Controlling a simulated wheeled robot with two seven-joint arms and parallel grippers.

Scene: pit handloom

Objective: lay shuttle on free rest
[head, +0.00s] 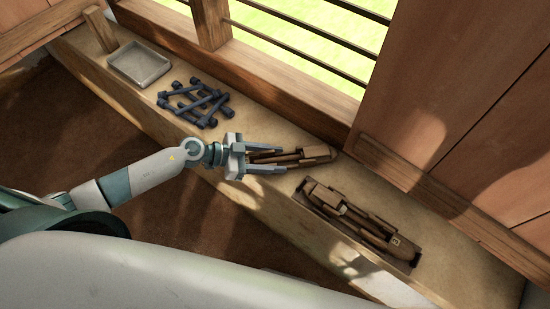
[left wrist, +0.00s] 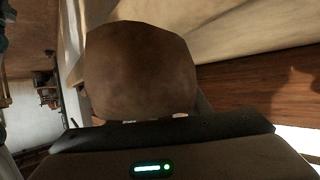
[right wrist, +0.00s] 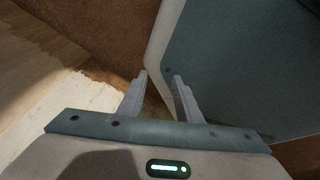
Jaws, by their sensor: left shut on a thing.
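My left gripper (head: 279,157) is over the ledge in the head view, with its fingers on either side of a brown wooden shuttle (head: 317,154). The shuttle's pointed end reaches out to the right. In the left wrist view a rounded brown end, seemingly of the shuttle (left wrist: 142,70), fills the middle. I cannot tell whether the shuttle touches the ledge. A dark, blue-grey criss-cross of bars with knobbed ends (head: 195,102) lies left of the gripper; I cannot tell whether it is a rest. My right gripper (right wrist: 160,75) shows only in the right wrist view, empty, its fingers apart.
A long shallow box (head: 414,263) on the ledge at right holds brown wooden shuttle-like pieces (head: 375,236). A grey tray (head: 140,64) lies at the far left, near a wooden post (head: 101,29). The barred window and wooden shutter (head: 440,90) bound the ledge behind.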

